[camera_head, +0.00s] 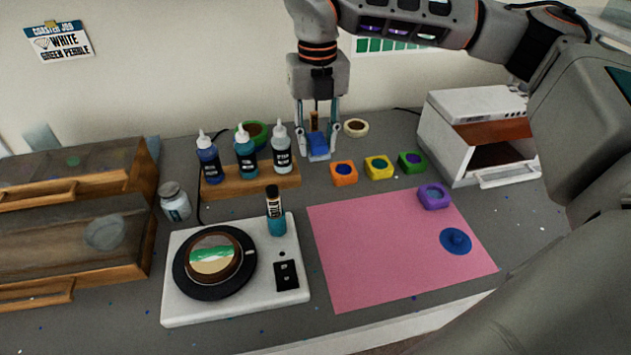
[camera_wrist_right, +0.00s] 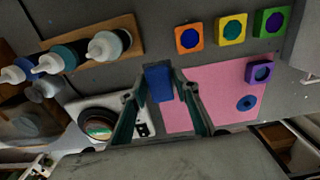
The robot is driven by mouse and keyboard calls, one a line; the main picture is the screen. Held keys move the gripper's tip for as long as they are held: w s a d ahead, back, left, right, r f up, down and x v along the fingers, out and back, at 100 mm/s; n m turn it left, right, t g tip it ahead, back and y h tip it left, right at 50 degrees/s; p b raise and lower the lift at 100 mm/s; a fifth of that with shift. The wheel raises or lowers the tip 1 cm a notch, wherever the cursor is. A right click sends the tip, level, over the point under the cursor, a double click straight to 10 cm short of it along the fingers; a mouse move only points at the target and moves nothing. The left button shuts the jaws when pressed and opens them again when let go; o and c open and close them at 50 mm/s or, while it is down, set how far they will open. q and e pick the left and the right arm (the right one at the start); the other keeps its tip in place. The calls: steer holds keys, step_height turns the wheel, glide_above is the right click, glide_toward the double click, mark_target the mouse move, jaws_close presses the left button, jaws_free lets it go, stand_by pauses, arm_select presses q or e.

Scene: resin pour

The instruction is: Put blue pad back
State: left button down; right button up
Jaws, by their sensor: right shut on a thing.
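My right gripper (camera_head: 318,140) is shut on the blue pad (camera_head: 319,147), a small blue block, near the back of the counter. The pad also shows between the fingers in the right wrist view (camera_wrist_right: 158,82). It is left of the orange pad (camera_head: 344,173), with the yellow pad (camera_head: 378,167) and green pad (camera_head: 412,161) farther right in the same row. A purple pad (camera_head: 433,196) sits on the top right of the pink mat (camera_head: 360,270). I cannot tell whether the blue pad touches the counter. My left gripper is not in view.
Several bottles stand in a wooden rack (camera_head: 255,184) left of the gripper. A white turntable base (camera_head: 190,308) holds a round coaster. A blue round stamp (camera_head: 455,241) lies on the mat. A small white oven (camera_head: 470,135) stands back right.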

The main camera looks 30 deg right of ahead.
mark_target(316, 191)
step_height(316, 191, down, 12)
steer(key=shift+r, duration=0.25)
steer(key=shift+f, duration=0.15)
steer(key=o, duration=0.8)
step_height(316, 191, up, 12)
steer(key=shift+r, duration=0.15)
steer(key=shift+a, duration=0.1)
stand_by(0.6)
